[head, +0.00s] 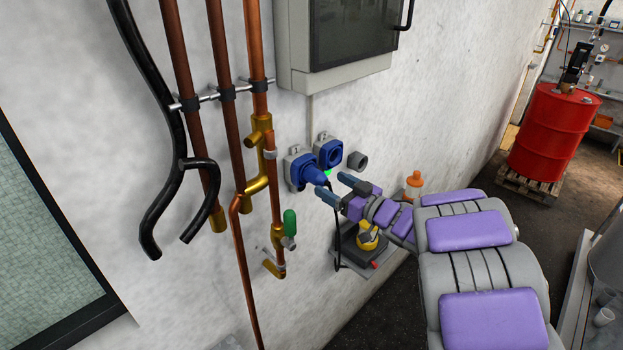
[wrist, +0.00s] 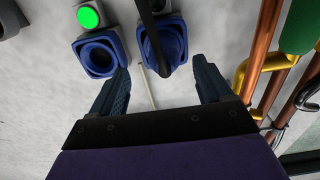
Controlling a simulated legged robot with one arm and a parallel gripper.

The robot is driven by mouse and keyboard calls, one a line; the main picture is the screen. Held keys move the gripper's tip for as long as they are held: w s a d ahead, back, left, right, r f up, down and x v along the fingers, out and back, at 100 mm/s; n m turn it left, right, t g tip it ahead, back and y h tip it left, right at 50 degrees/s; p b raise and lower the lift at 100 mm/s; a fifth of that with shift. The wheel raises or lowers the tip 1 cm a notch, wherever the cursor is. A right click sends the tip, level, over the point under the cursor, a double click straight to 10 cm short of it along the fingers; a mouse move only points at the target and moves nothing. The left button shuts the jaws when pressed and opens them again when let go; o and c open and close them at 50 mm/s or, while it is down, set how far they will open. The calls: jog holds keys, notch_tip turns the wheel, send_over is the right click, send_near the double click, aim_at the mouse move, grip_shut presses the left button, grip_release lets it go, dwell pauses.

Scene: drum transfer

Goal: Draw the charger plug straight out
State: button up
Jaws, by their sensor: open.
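The blue charger plug (head: 314,174) sits in the left of two blue wall sockets, with its seat plate (head: 293,172) against the wall. In the wrist view the plug (wrist: 164,46) shows with a black cable running up across it. My gripper (head: 338,188) is open in front of the wall, just right of and below the plug. In the wrist view my gripper (wrist: 160,80) has its two fingers spread wide with nothing between them, and the plug lies ahead of the gap. I see no contact.
An empty blue socket (head: 328,153) is beside the plug, with a lit green lamp (wrist: 88,17). Copper pipes with a green-handled valve (head: 290,222) run at left. A grey cabinet (head: 345,75) hangs above. A shelf (head: 362,268) with a yellow device is below.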

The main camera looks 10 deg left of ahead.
aim_at(326, 183)
jog(key=shift+w+a+f, duration=0.1)
jog(key=shift+w+a, duration=0.3)
jog(key=x, duration=0.2)
jog(key=p+x, duration=0.1)
jog(key=x, duration=0.1)
jog(key=shift+s+a, duration=0.15)
jog(key=shift+a, duration=0.75)
jog(key=shift+w+d, duration=0.3)
jog(key=shift+d, duration=0.3)
jog(key=shift+s+d, duration=0.15)
jog(key=shift+a+p, duration=0.35)
jog(key=shift+a, duration=0.25)
jog(key=shift+s+d, duration=0.1)
jog(key=shift+d, duration=0.2)
